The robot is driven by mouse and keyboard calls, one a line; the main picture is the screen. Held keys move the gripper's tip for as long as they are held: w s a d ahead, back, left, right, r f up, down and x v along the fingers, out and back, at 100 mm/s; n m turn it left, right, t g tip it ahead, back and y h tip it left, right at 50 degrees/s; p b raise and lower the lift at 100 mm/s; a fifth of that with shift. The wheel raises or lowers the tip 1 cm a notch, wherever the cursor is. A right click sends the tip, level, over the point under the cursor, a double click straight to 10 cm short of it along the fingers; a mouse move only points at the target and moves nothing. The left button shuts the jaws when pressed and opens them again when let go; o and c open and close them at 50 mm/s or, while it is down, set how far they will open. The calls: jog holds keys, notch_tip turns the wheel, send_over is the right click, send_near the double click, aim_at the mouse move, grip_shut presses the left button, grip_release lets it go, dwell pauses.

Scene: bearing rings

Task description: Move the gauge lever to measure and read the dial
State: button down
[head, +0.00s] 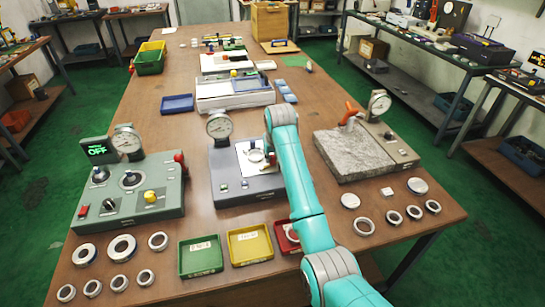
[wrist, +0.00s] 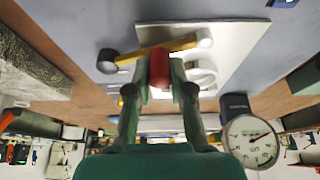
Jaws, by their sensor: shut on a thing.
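The gauge (head: 232,183) is a grey block at the middle of the bench, with a white plate on top and a round dial (head: 218,126) standing at its back left. In the wrist view the dial (wrist: 251,141) is at lower right; its reading is too small to tell. A brass-coloured bar (wrist: 150,52), apparently the gauge lever, crosses the white plate. My gripper (wrist: 160,72) is shut on the lever's red knob (wrist: 159,66), a finger on each side. A pale ring (wrist: 203,76) lies on the plate beside the right finger. In the head view my arm hides much of the gripper.
A green control box (head: 130,195) with an "OFF" display stands left. Green, yellow (head: 250,244) and red trays line the front, with loose rings (head: 122,248) on both sides.

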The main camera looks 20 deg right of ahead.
jog(key=shift+w+a+m+h, duration=0.15)
jog(key=shift+w+m+h, duration=0.25)
jog(key=shift+m, duration=0.3)
jog(key=shift+w+m+h, duration=0.3)
jog(key=shift+w+m, duration=0.3)
jog(key=shift+m, duration=0.5)
jog(key=c, duration=1)
grip_release()
jog(key=shift+r, duration=0.1)
jog(key=shift+v, duration=5.9)
